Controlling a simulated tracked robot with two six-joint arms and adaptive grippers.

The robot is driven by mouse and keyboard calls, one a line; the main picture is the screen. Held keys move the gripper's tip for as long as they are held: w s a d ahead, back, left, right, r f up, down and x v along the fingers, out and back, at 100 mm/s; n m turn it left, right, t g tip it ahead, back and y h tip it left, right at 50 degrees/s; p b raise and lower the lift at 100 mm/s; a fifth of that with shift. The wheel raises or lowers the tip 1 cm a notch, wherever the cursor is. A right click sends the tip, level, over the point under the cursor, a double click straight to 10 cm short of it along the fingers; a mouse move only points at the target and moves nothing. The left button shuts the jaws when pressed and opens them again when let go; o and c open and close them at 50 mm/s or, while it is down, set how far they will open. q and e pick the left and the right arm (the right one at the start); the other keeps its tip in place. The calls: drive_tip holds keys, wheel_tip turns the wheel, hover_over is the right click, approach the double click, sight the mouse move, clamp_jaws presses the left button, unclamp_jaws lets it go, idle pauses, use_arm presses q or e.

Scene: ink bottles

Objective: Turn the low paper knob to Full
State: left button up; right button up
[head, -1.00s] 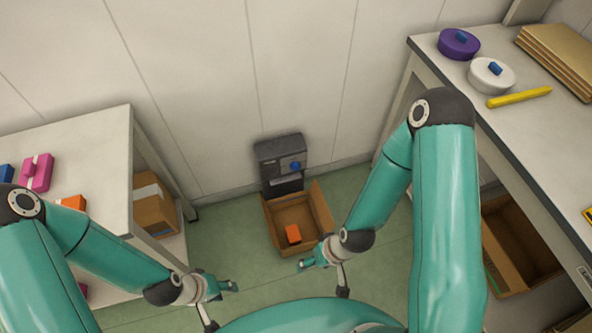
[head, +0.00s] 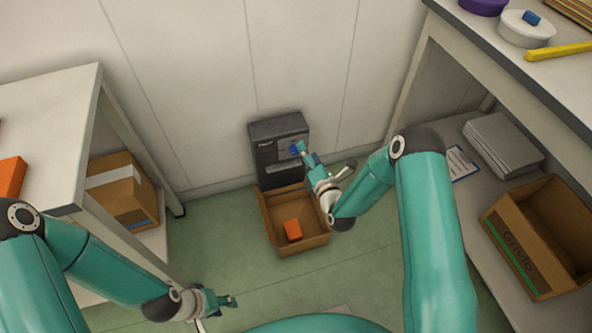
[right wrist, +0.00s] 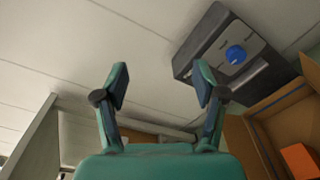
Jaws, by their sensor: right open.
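A dark grey wall unit (head: 265,135) stands low against the white wall, with a blue knob (head: 295,149) on its lighter front panel. In the right wrist view the blue knob (right wrist: 236,54) lies up and right of the fingers, clear of the gap between them. Its markings are too small to read. My right gripper (head: 308,158) is in front of the unit, close to the knob in the head view. In the right wrist view my right gripper (right wrist: 162,82) is open and empty. My left gripper (head: 232,300) is low over the floor, far from the unit; its opening is unclear.
An open cardboard box (head: 266,226) with an orange block (head: 292,230) inside sits on the floor below the unit. A white table (head: 45,130) stands left and a workbench (head: 470,60) right, with another open carton (head: 516,272) under it. Green floor lies between.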

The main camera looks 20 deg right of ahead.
wheel_tip(320, 180, down, 9)
drive_tip(key=w+d+t+b, duration=0.1)
drive_tip(key=b, duration=1.4)
approach(296, 153)
drive_tip(key=shift+h, duration=0.3)
drive_tip(key=w+b, duration=0.4)
drive_tip(key=w, duration=0.1)
drive_tip(key=w+b, duration=0.2)
drive_tip(key=shift+w+a+r, duration=0.15)
drive_tip(key=shift+w+a, duration=0.25)
use_arm(q)
wheel_tip(296, 153, down, 24)
drive_tip(key=shift+f+b, duration=0.25)
drive_tip(key=shift+b, duration=0.05)
use_arm(e)
drive_tip(key=shift+w+r, duration=0.1)
drive_tip(key=shift+w, duration=0.65)
drive_tip(key=c, duration=1.1)
drive_tip(key=shift+c, duration=0.2)
